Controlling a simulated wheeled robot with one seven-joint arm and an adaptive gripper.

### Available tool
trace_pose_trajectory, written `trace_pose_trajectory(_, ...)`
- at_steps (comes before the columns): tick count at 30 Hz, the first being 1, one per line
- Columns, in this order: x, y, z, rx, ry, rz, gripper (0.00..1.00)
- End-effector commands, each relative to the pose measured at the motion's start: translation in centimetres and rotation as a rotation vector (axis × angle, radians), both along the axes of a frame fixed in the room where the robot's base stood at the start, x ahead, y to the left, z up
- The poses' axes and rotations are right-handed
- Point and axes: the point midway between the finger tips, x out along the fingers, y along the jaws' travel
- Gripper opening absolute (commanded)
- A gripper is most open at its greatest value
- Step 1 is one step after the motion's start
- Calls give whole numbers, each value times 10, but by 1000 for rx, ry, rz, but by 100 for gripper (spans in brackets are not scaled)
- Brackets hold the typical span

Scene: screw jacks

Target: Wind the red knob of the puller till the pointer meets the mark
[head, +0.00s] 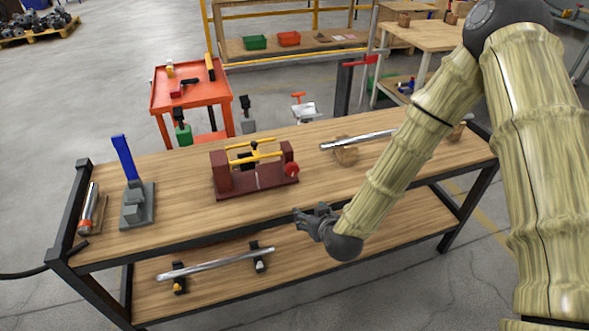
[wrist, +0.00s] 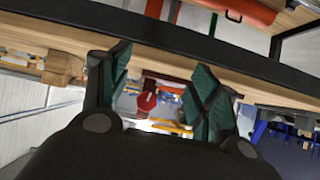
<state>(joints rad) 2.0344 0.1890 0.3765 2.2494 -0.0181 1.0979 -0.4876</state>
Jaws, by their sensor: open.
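The puller (head: 228,187) stands on the bench top, with a dark red base and end blocks and yellow bars across it. Its round red knob (head: 291,170) is at the right end. A thin pale line shows on the base's front; the pointer and mark are too small to tell apart. My gripper (head: 300,219) is at the bench's front edge, nearer the camera than the knob and apart from it. In the wrist view the open fingers (wrist: 160,85) are empty, and the red knob (wrist: 147,102) shows beyond, between them.
A metal bar on wooden blocks (head: 346,154) lies to the right. A long bar (head: 217,263) rests on the lower shelf. An orange cart (head: 190,95) stands behind.

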Motion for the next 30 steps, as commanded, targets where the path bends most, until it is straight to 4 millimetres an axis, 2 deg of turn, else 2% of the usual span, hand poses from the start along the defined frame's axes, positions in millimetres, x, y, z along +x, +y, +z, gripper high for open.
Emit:
trace_pose_trajectory(1,18,7,25,4,-60,0,62)
trace_pose_trajectory(3,34,13,49,4,-122,2,62)
trace_pose_trajectory(6,47,19,70,3,-175,2,62)
trace_pose_trajectory(9,55,21,77,1,-196,2,62)
trace_pose_trajectory(14,68,26,72,1,-196,3,62)
trace_pose_trajectory(24,116,41,51,1,-195,3,62)
trace_pose_trajectory(30,137,48,42,2,-194,3,62)
